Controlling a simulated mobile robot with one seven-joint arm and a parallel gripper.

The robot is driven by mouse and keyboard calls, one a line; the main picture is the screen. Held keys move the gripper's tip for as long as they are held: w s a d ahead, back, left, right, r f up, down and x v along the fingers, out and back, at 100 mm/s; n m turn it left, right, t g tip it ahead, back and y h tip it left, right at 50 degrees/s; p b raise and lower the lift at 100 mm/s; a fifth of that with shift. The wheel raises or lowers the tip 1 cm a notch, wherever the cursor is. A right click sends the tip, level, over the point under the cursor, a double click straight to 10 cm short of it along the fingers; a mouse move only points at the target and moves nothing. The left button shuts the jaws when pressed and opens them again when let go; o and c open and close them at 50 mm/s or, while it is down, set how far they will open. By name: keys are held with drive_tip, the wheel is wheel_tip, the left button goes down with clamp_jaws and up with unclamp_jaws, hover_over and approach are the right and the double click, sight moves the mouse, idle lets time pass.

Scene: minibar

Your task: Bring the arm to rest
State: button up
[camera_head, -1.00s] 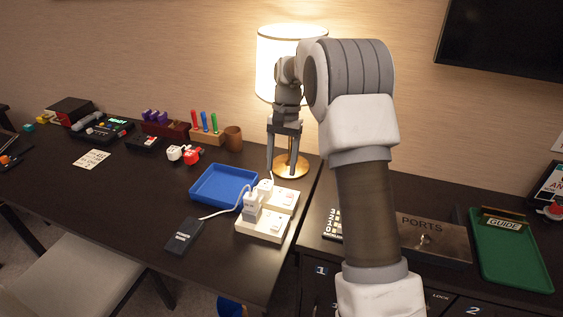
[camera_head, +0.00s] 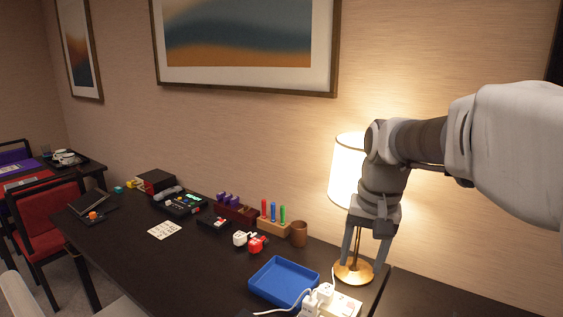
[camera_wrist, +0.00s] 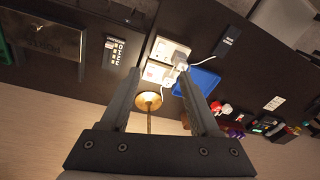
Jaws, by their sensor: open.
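My gripper (camera_head: 364,266) hangs down in front of the lamp (camera_head: 347,172) at the right end of the dark desk in the head view. Its two fingers are apart with nothing between them. In the wrist view the spread fingers of my gripper (camera_wrist: 160,90) frame the lamp's brass base (camera_wrist: 148,101) and the white power strip (camera_wrist: 168,60), which lie beyond them. My arm reaches in from the right edge of the head view, bent at the elbow.
A blue tray (camera_head: 283,281) and a white socket block (camera_head: 338,304) with plugs lie below my gripper. The wall is close behind the lamp.

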drive_tip(key=s+r+n+t+p, duration=0.2)
drive_tip(key=s+n+t, duration=0.1)
drive_tip(key=s, duration=1.3)
drive_tip(key=shift+s+a+n+t+h, duration=0.3)
drive_tip(key=shift+s+a+t, duration=0.05)
drive_tip(key=shift+t, duration=0.25)
drive_tip(key=shift+a, duration=0.1)
